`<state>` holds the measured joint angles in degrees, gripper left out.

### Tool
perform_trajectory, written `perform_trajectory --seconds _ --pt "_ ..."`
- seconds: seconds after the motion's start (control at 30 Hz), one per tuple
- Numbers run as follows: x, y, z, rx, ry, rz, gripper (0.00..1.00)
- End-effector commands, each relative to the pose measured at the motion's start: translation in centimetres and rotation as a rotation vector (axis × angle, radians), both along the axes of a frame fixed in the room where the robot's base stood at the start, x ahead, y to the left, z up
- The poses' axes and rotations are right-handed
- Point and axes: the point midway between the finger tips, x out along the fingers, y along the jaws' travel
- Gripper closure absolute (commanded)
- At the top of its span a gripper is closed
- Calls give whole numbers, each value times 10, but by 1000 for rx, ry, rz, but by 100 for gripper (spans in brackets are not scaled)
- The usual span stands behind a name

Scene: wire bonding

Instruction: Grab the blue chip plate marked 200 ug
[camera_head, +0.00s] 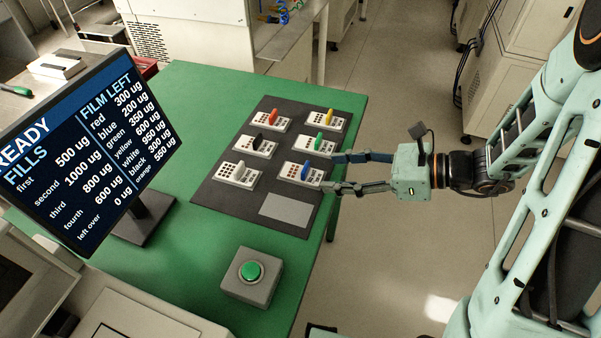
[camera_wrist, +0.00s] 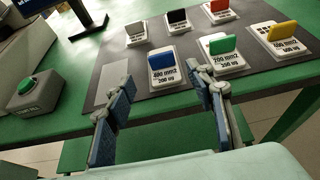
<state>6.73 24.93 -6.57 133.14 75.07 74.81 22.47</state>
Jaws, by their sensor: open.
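The blue chip plate is a white labelled block with an upright blue tab (camera_head: 306,166), at the right front of the plate rows on the dark mat (camera_head: 215,195). In the wrist view the blue chip plate (camera_wrist: 163,76) lies ahead, and its small label seems to read 200 ug. My gripper (camera_head: 331,172) is open and empty at the mat's right edge. Its fingers point at the blue plate from the right, one on each side of its line. In the wrist view the gripper (camera_wrist: 164,88) frames the plate, with the fingertips short of it.
The green-tab plate (camera_head: 319,143) stands close behind the blue one. The white-tab plate (camera_head: 239,174) is to its left. Black, red and yellow plates fill the other places. A grey pad (camera_head: 286,210), a green button box (camera_head: 250,275) and a monitor (camera_head: 90,150) share the green table.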

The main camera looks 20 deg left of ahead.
Motion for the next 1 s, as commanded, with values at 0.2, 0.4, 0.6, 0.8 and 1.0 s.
perform_trajectory --seconds 0.2,0.4,0.6,0.8,1.0 --pt "2 21 -8 -1 -1 3 51" --pt "5 45 -11 -2 -3 7 51" --pt "9 68 -19 -2 -1 3 51" --pt "9 71 -20 -2 -3 1 51" --pt "9 71 -20 -2 -3 1 64"
